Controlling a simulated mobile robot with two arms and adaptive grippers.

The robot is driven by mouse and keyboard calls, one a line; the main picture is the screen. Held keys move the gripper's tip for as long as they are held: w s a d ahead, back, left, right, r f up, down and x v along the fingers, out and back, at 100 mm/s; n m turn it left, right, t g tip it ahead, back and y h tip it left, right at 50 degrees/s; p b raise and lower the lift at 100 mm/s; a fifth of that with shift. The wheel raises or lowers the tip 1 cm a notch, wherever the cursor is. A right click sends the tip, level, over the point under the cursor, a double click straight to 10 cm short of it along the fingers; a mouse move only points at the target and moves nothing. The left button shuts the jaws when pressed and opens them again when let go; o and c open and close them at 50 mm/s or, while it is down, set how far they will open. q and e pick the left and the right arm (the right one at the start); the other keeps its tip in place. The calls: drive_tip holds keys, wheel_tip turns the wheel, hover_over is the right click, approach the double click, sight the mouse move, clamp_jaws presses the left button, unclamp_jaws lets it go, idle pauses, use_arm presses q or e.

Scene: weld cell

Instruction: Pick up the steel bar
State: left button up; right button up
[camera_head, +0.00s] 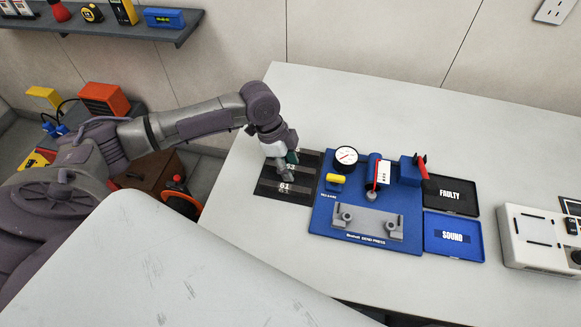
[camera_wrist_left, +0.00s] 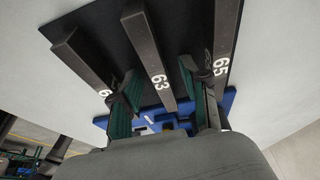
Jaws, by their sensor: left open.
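Several grey steel bars lie side by side on a black mat (camera_head: 309,188) at the left of the table, also seen in the left wrist view (camera_wrist_left: 100,32). In the left wrist view the middle bar, marked 63 (camera_wrist_left: 144,45), lies between my open left fingers (camera_wrist_left: 158,80). Bar 65 (camera_wrist_left: 225,40) lies to the right and another bar (camera_wrist_left: 84,62), its number partly hidden, to the left. In the head view my left gripper (camera_head: 281,165) is over the mat, covering parts of the bars; bar 61 (camera_head: 285,187) shows at the near side. My right gripper is out of view.
A blue bend press board (camera_head: 320,222) with a dial gauge (camera_head: 345,158) and red-handled parts stands right of the mat. Beyond are a black FAULTY tray (camera_head: 435,204), a blue SOUND tray (camera_head: 430,252) and a white device (camera_head: 535,240). The table's back is clear.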

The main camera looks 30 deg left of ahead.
use_arm(q)
clamp_jaws()
drive_tip(key=shift+r, duration=0.1)
idle(0.3)
